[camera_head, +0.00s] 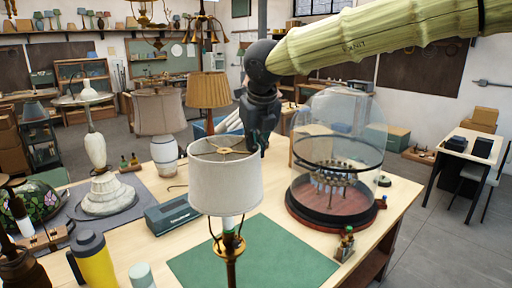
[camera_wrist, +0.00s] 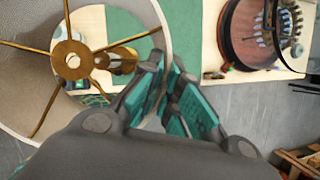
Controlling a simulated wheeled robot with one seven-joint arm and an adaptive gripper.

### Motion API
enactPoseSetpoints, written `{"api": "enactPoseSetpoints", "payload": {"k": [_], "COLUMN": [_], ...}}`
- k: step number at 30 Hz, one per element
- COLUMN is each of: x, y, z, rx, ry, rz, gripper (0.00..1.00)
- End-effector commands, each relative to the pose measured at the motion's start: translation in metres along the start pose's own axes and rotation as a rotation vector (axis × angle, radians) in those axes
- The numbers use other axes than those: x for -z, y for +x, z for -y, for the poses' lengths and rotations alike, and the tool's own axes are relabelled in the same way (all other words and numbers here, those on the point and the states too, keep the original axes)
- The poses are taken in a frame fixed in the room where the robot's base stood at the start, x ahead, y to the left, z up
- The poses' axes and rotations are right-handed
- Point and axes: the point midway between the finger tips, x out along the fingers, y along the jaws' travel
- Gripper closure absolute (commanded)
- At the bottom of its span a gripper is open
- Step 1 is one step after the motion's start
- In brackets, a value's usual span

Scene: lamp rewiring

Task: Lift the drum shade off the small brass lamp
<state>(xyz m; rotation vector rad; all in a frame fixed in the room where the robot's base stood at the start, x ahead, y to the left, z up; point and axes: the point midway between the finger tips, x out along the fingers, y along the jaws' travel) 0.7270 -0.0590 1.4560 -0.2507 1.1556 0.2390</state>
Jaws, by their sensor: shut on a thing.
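The off-white drum shade (camera_head: 225,185) is upright over the small brass lamp (camera_head: 230,245), whose stem, white sleeve and curved arms show below the shade's lower rim. I cannot tell whether the shade still rests on the lamp. My gripper (camera_head: 260,142) is at the far right side of the shade's top rim. In the wrist view, the shade (camera_wrist: 28,90) shows from above with its brass spokes and hub, and brass lamp parts show through the opening. The teal-padded fingers of my gripper (camera_wrist: 168,65) are shut on the shade's rim, one on each side of the wall.
A glass dome on a round wooden base (camera_head: 330,215) stands close on the right. A green mat (camera_head: 200,265) lies on the workbench. A teal box (camera_head: 172,215), a white lamp (camera_head: 105,190), two shaded lamps (camera_head: 158,112) and a yellow bottle (camera_head: 95,262) stand left and behind.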

Motion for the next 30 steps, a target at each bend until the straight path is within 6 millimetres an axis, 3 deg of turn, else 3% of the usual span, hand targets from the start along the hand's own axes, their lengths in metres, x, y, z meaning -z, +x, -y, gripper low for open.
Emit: {"api": "enactPoseSetpoints", "payload": {"k": [16,30], "x": [-0.017,-0.026], "y": [-0.042,-0.062], "z": [0.003,0.005], "rx": [-0.001,-0.001], "ry": [0.000,0.000], "rz": [0.000,0.000], "gripper": [1.00,1.00]}}
